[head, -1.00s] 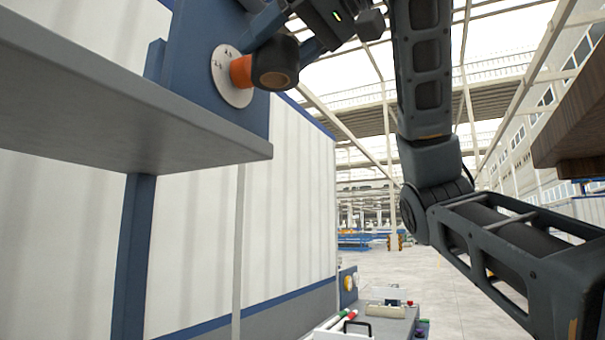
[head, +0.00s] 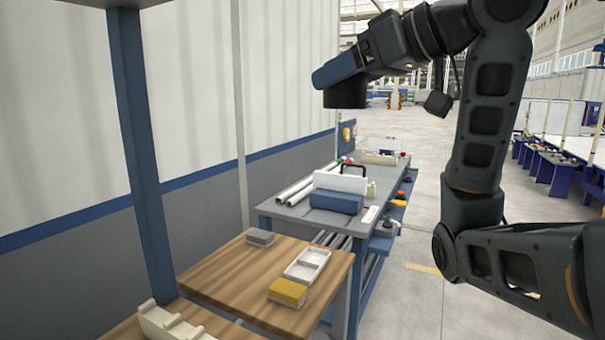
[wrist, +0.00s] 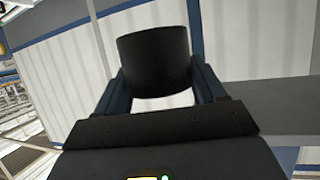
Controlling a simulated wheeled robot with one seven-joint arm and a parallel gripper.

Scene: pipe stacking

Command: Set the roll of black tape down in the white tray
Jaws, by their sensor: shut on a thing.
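The roll of black tape (head: 345,94) is a short, wide black cylinder. My gripper (head: 341,75) is shut on it and holds it in the air, left of my raised arm in the head view. In the wrist view the roll (wrist: 155,62) sits between the two blue fingers of my gripper (wrist: 160,84). The white tray (head: 306,264) is shallow, with a divider across it. It lies empty on a wooden tabletop, below and slightly left of the roll in the picture, well apart from it.
A yellow-topped block (head: 288,292) lies beside the tray, and a grey block (head: 260,238) lies left of it on the wooden tabletop (head: 225,278). A cream holder (head: 170,325) is nearer. Behind, a grey bench (head: 283,212) carries a blue box (head: 336,201) and pipes.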

